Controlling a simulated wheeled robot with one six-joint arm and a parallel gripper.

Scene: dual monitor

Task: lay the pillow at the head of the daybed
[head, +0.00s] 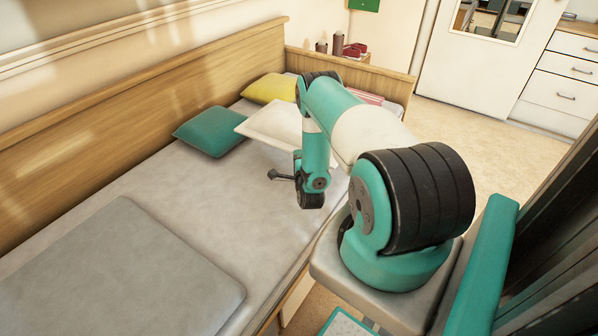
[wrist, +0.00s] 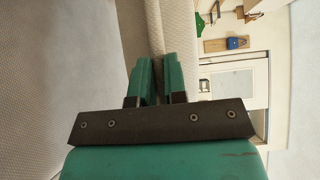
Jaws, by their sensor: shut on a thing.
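My gripper (wrist: 158,72) is shut on the edge of a cream-white pillow (wrist: 154,28), which stretches away between the fingers in the wrist view. In the head view the white pillow (head: 268,120) is above the daybed's far part, partly behind my arm, and my fingers are hidden. Whether it touches the mattress cannot be told. The daybed (head: 165,185) has a grey-white mattress, a wooden back along the left and a wooden end board (head: 345,70) at the far end.
A green cushion (head: 210,132) and a yellow cushion (head: 268,88) lie along the back, near the pillow. A red-striped item (head: 368,96) lies near the far end. A folded grey blanket (head: 120,270) covers the near part. The mattress between blanket and green cushion is clear.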

